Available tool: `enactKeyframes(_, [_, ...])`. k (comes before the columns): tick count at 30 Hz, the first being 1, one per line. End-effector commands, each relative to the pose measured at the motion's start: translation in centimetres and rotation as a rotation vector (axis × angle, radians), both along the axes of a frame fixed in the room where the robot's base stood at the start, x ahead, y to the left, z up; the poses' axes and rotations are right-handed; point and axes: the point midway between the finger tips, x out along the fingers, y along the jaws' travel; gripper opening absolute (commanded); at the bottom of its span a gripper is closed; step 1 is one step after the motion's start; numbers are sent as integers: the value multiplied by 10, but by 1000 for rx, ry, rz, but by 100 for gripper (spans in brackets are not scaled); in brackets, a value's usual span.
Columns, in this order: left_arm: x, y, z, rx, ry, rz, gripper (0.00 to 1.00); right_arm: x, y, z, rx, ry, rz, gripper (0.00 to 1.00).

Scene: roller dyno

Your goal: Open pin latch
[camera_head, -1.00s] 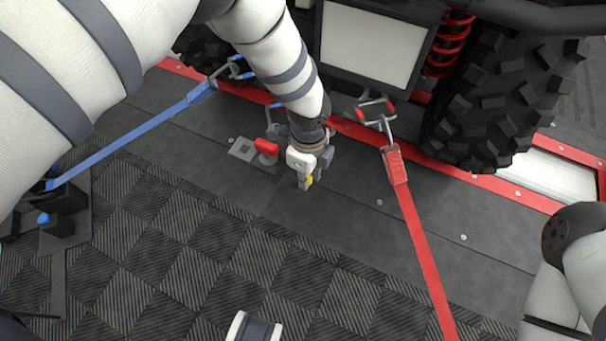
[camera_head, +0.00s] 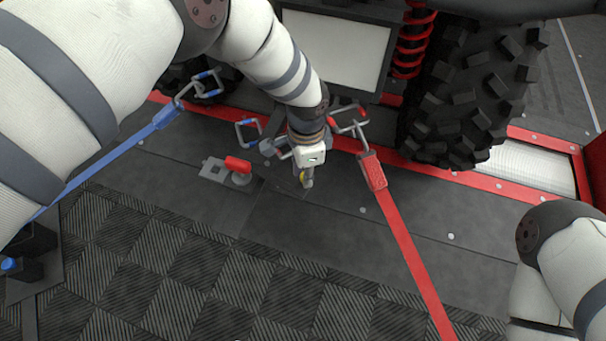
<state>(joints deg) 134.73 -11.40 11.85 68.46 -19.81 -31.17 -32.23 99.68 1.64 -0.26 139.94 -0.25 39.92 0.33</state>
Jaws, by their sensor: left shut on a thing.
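The latch is a flat grey plate (camera_head: 213,167) on the dark deck, with a red handle (camera_head: 238,164) at its right end. The handle lies nearly level in the picture. My left gripper (camera_head: 306,180) points down at the deck, to the right of the latch and apart from it. The wrist hides most of the fingers and part of the piece. My right arm shows at the lower right, but its gripper is out of view.
A red strap (camera_head: 405,235) with a metal hook runs close to the right of my left gripper. A blue strap (camera_head: 110,155) runs at the left. A knobbly tyre (camera_head: 470,95) and a red spring (camera_head: 412,45) stand behind. The checkered floor in front is clear.

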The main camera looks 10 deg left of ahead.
Motion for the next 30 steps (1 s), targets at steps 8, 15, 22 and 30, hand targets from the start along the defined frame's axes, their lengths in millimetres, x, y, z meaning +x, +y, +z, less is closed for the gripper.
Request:
enactKeyframes(8, [1,0,0,1,0,16,0,0,0,-1,0,1,0,40])
enactKeyframes(15, [1,0,0,2,1,15,0,0,0,-1,0,1,0,40])
enactKeyframes(22, [1,0,0,1,0,15,40,0,0,-1,0,1,0,40])
enactKeyframes(30, [3,0,16,0,-2,15,40,0,0,-1,0,1,0,40])
